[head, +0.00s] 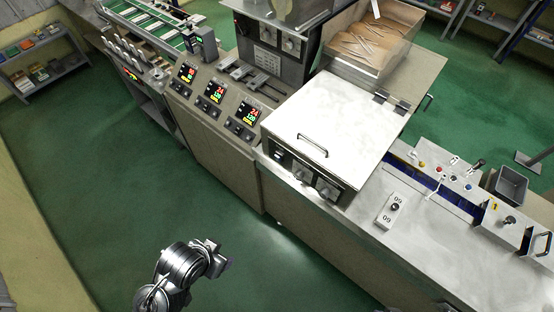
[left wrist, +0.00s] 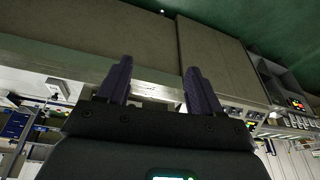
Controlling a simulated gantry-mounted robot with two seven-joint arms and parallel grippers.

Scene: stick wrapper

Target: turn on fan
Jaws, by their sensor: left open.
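I cannot make out a fan or a switch marked for one. Control panels with red and green displays (head: 216,92) stand on the machine front. Knobs (head: 302,171) sit below the white lid (head: 322,118), and a small plate with a black knob (head: 394,207) lies on the right worktop. My left gripper (head: 217,255) hangs over the green floor, in front of and apart from the machine. In the left wrist view its two fingers (left wrist: 158,85) are spread with nothing between them. My right gripper is not in view.
The machine's beige front (head: 215,150) and its worktop edge bound the space. Coloured buttons and a lever (head: 455,170) stand on the right worktop, near a grey bin (head: 510,185). An open box of sticks (head: 372,42) is at the back. The green floor (head: 90,180) at left is clear.

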